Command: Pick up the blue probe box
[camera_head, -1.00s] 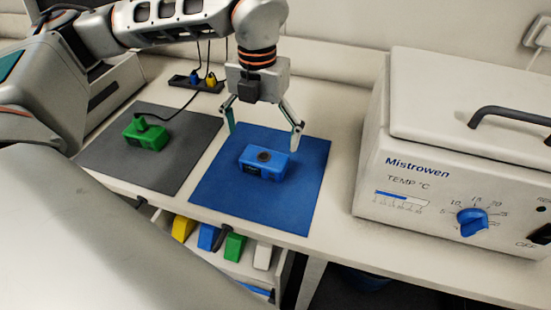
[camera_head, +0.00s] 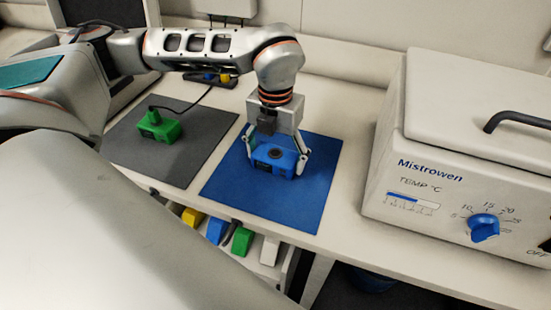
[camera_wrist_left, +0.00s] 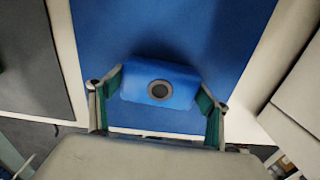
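The blue probe box (camera_head: 272,160), with a dark round disc on top, sits over the blue mat (camera_head: 299,204) and appears to rest on it. My left gripper (camera_head: 277,160) is lowered over it from above, with one finger at each side. In the left wrist view, the green finger pads meet both ends of the box (camera_wrist_left: 181,92), and its dark ring faces the camera. The gripper (camera_wrist_left: 160,95) looks shut on the box. My right gripper is not in view.
A green box (camera_head: 158,127) with a black cable stands on the grey mat (camera_head: 192,150) to the left. A white Mistrowen incubator (camera_head: 400,187) with a closed lid stands to the right. Several coloured boxes lie on a shelf below the bench. Bare bench lies between blue mat and incubator.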

